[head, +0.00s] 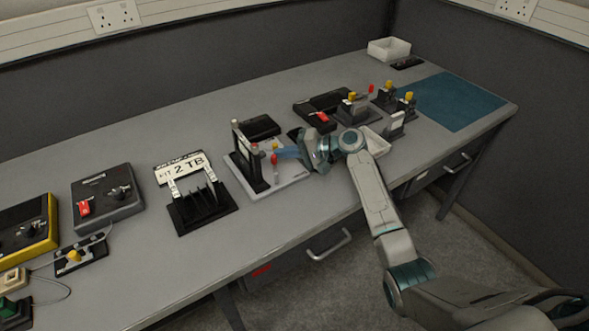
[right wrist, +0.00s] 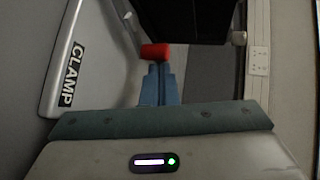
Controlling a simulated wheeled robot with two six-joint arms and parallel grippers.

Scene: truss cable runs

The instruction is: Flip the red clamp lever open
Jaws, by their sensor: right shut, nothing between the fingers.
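The clamp fixture stands mid-bench on a pale base plate (head: 290,178), with dark uprights (head: 243,155). Its red lever tip (head: 274,159) shows beside my right fingertips in the head view. In the right wrist view the red lever end (right wrist: 155,51) lies crosswise just beyond the blue fingertips, and the plate's "CLAMP" label (right wrist: 73,75) shows at left. My right gripper (head: 277,152) is shut with nothing between its fingers; it also shows in the right wrist view (right wrist: 159,68). I cannot tell whether it touches the lever. My left gripper is not in view.
A cable comb with a "2 TB" sign (head: 182,168) stands left of the clamp. A black box with a red switch (head: 322,116) and several yellow-knobbed fixtures (head: 354,97) stand beyond my arm. A blue mat (head: 455,101) lies at the far right. The bench front left of centre is clear.

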